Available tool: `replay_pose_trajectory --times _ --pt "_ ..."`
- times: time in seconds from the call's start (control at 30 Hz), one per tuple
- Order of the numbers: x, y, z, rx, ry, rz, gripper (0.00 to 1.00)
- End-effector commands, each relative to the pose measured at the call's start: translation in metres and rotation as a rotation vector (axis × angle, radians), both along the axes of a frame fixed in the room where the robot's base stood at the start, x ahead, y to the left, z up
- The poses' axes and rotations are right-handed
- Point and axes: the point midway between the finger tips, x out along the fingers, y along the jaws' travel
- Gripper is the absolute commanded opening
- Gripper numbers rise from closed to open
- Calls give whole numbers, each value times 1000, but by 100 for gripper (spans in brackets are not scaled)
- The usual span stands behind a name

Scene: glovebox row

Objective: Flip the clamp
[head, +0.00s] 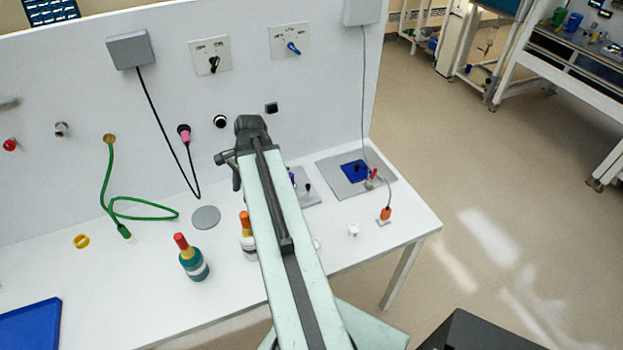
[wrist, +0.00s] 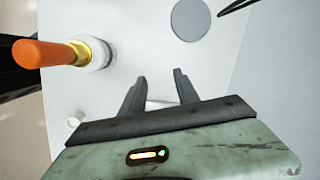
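What may be the clamp is a small red-tipped metal fitting (head: 373,176) beside a blue pad (head: 352,171) on a grey plate (head: 334,167), at the right end of the bench in the head view. It is too small there to tell which way its lever lies. My gripper (wrist: 160,88) shows in the wrist view with its two dark fingers apart and nothing between them. In the head view my arm hides most of it. The fitting is not in the wrist view.
An orange-topped bottle (wrist: 52,53) stands close left of my fingers in the wrist view. A grey disc (head: 206,217) and a red-topped bottle (head: 192,260) are on the bench. A grey cord runs to an orange plug (head: 385,214). A white panel (head: 300,90) stands behind.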

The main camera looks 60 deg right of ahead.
Motion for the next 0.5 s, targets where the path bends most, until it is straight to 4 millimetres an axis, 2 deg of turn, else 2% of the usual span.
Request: replay_pose_trajectory --times 0.03,0.1,0.2,0.33,0.4,0.5 --pt "-28 -41 7 38 -5 -208 37" --pt "-64 -83 13 96 -15 -479 37" --pt "-112 -129 20 171 -31 -797 37" --pt "-155 -163 25 239 -48 -1058 37" --pt "-167 -171 27 259 -53 -1130 37" --pt "-173 -175 27 271 -55 -1168 37"
